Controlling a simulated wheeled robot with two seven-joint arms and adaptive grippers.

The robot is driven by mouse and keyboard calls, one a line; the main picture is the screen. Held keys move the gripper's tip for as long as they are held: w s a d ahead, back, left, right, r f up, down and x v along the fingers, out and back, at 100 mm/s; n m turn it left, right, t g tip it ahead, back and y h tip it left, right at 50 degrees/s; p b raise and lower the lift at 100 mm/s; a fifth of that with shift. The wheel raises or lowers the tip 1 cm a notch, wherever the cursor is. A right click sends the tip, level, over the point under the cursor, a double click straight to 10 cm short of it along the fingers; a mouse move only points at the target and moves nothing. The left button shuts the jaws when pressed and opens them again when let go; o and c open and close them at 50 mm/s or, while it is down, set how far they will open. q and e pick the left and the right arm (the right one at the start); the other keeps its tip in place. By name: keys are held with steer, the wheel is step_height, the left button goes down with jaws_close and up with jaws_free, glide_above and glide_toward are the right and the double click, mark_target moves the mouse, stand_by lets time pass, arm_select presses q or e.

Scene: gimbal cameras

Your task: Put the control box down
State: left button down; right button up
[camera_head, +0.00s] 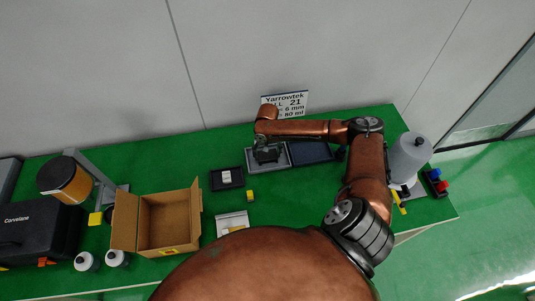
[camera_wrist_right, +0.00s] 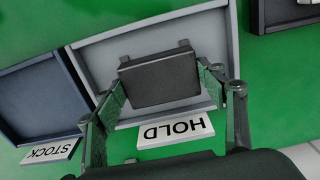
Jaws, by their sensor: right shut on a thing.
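The control box is a dark, flat block with small tabs, seen in the wrist view (camera_wrist_right: 160,78) and small in the head view (camera_head: 267,156). My right gripper (camera_wrist_right: 163,88) is shut on it, one finger at each side; in the head view the gripper (camera_head: 266,146) is at the end of the copper arm. The box is over the light grey tray (camera_wrist_right: 100,58) with the HOLD label (camera_wrist_right: 175,129); this tray also shows in the head view (camera_head: 284,160). I cannot tell whether the box touches the tray floor. My left gripper is not in view.
A dark blue tray (camera_wrist_right: 38,98) with a STOCK label (camera_wrist_right: 50,150) adjoins the HOLD tray. A black tray (camera_head: 214,182) with a small item, a yellow block (camera_head: 250,196) and an open cardboard box (camera_head: 144,220) stand left. A grey canister (camera_head: 410,155) stands right.

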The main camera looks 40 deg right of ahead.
mark_target(268, 155)
steer(key=o, duration=1.2)
steer(key=shift+o, duration=0.2)
steer(key=shift+r, duration=0.1)
step_height(268, 155, up, 12)
steer(key=shift+p, duration=0.35)
